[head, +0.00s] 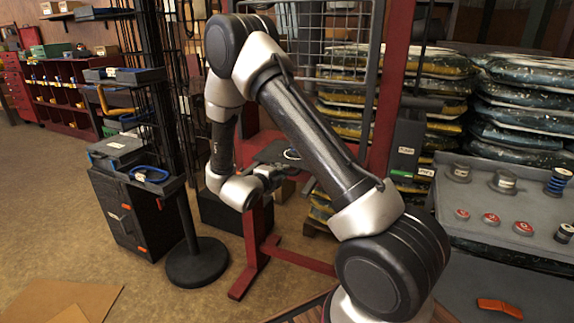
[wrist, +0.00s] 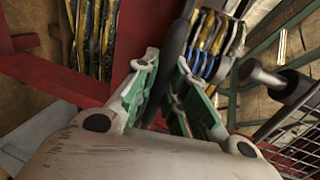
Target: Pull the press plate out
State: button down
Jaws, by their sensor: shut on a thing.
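My gripper (wrist: 166,68), with green pads on its fingers, is closed around a dark grey, narrow piece that I take to be the edge of the press plate (wrist: 178,42). In the head view my gripper (head: 268,172) is at the red press frame (head: 254,240), and the dark flat plate (head: 272,150) lies just beyond the fingers. My fingers hide part of the held edge. How far the plate sits inside the frame I cannot tell.
A black post on a round base (head: 196,262) and a dark cabinet (head: 125,215) stand to the left. Stacked bags (head: 525,95) are behind. A grey table (head: 480,225) with small parts is at right. Floor between the cabinet and front edge is mostly clear.

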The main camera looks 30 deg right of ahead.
jog(key=f+v, duration=0.2)
jog(key=v, duration=0.9)
jog(key=shift+a+f, duration=0.2)
jog(key=shift+s, duration=0.1)
jog(key=c, duration=1.5)
grip_release()
jog(key=shift+o, duration=0.2)
jog(key=v, duration=1.2)
